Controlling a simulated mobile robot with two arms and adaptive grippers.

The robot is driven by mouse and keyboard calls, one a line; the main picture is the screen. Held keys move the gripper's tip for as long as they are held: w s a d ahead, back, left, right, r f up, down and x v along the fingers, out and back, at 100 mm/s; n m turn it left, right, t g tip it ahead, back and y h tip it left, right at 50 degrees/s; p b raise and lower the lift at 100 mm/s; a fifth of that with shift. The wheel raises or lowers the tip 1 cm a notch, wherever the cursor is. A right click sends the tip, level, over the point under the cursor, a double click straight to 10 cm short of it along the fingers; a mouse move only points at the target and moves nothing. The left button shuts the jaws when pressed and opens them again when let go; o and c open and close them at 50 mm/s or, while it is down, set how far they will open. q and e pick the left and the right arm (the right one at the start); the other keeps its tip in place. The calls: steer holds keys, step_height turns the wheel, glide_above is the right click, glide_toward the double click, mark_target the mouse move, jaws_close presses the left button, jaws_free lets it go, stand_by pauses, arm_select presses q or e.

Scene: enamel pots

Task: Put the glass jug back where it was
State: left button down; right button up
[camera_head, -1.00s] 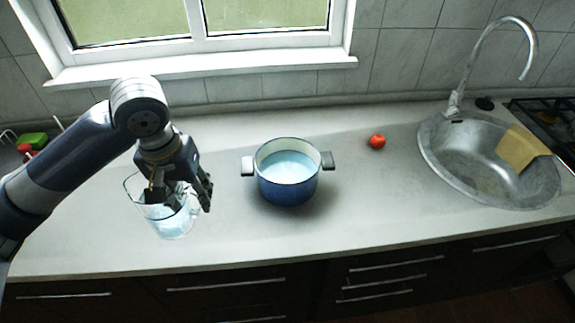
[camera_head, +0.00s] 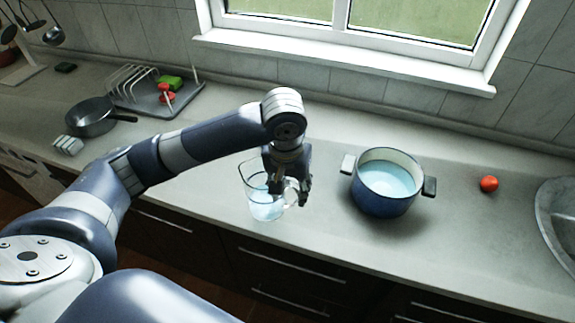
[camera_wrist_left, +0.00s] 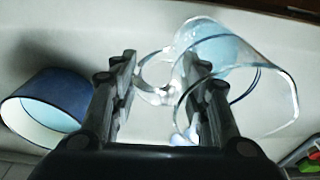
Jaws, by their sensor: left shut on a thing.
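The clear glass jug (camera_head: 262,207) holds pale blue liquid and stands upright, left of the blue pot, in the head view. I cannot tell whether its base touches the counter. My left gripper (camera_head: 287,192) is at the jug's handle side, shut on the glass jug. In the left wrist view the jug (camera_wrist_left: 280,95) is at the right, with its handle between the fingers of my left gripper (camera_wrist_left: 160,85). My right gripper is not in view.
A blue enamel pot (camera_head: 385,203) with pale blue liquid stands close right of the jug. Further right are a red tomato-like thing (camera_head: 489,184) and the sink (camera_head: 558,215). A dish rack (camera_head: 150,100) and a dark pan (camera_head: 92,118) are at the left. Counter between pan and jug is partly hidden by my arm.

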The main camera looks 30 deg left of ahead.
arm_select(q)
steer(key=w+a+f+p, duration=0.2)
steer(key=w, duration=0.3)
steer(key=w+a+f+p, duration=0.1)
steer(key=w+a+f, duration=0.1)
steer(key=w, duration=0.4)
steer(key=shift+a+f+p, duration=0.3)
steer(key=shift+a+p, duration=0.05)
steer(key=c, duration=0.9)
jaws_free()
steer(key=shift+s+f, duration=0.15)
steer(key=r, duration=0.4)
steer(key=s+r+b, duration=0.1)
steer(key=r, duration=0.3)
steer(key=r+b, duration=0.1)
steer(key=r, duration=0.3)
steer(key=shift+s+d+r, duration=0.1)
steer(key=shift+s, duration=0.2)
